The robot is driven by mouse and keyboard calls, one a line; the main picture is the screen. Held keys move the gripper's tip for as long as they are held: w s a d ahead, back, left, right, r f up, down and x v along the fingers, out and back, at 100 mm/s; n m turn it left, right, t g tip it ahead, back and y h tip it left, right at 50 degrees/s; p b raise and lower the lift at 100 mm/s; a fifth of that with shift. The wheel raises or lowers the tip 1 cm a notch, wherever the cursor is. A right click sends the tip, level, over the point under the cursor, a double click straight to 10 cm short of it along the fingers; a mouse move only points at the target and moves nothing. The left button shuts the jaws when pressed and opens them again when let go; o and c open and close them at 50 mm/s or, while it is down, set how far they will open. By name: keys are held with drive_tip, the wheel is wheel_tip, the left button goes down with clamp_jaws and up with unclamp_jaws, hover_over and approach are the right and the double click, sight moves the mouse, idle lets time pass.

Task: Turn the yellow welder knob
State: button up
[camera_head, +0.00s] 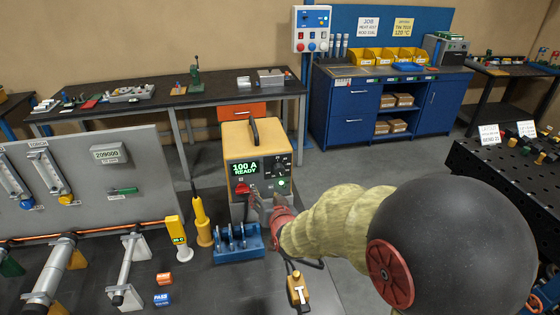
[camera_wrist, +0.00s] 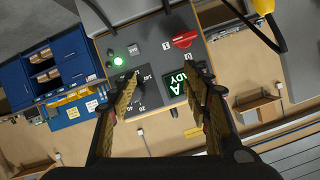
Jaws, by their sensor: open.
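The yellow welder (camera_head: 238,132) stands on the bench in the head view, its front reading "100 A READY". A dark dial panel with white numbers (camera_head: 278,165) is at the right of its display; the wrist view shows this dial (camera_wrist: 144,90) too. I cannot make out the knob itself; my left finger covers part of the dial in the wrist view. My gripper (camera_head: 264,200) is just in front of the welder's lower front. In the wrist view my gripper (camera_wrist: 160,84) is open, fingers apart, one over the dial and one beside the green display (camera_wrist: 183,90).
A red switch (camera_wrist: 185,39) and a lit green button (camera_wrist: 118,61) sit on the welder's front near my fingers. A blue tool holder (camera_head: 238,246) and a yellow bottle-like tool (camera_head: 202,222) stand at the left. A yellow-handled tool with a dark cable (camera_head: 298,289) lies nearer.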

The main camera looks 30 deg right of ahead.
sight(279, 172)
drive_tip(key=shift+w+d+r+m+t+h+p, duration=0.1)
drive_tip(key=shift+w+d+m+t+h+p, duration=0.4)
drive_tip(key=shift+w+d+p, duration=0.65)
drive_tip(key=shift+w+d+m+t+h+p, duration=0.45)
drive_tip(key=shift+w+d+t+h+p, duration=0.15)
drive_tip(key=shift+w+d, duration=1.05)
drive_tip(key=shift+w+d+r+m+t+h+p, duration=0.1)
drive_tip(key=shift+w+d+m+t+h+p, duration=0.45)
drive_tip(key=shift+w+d+p, duration=0.8)
drive_tip(key=shift+s+d+b, duration=0.25)
drive_tip(key=shift+d+b, duration=0.05)
drive_tip(key=shift+b, duration=0.15)
drive_tip(key=c, duration=0.3)
drive_tip(key=c, duration=0.8)
drive_tip(key=shift+c, duration=0.3)
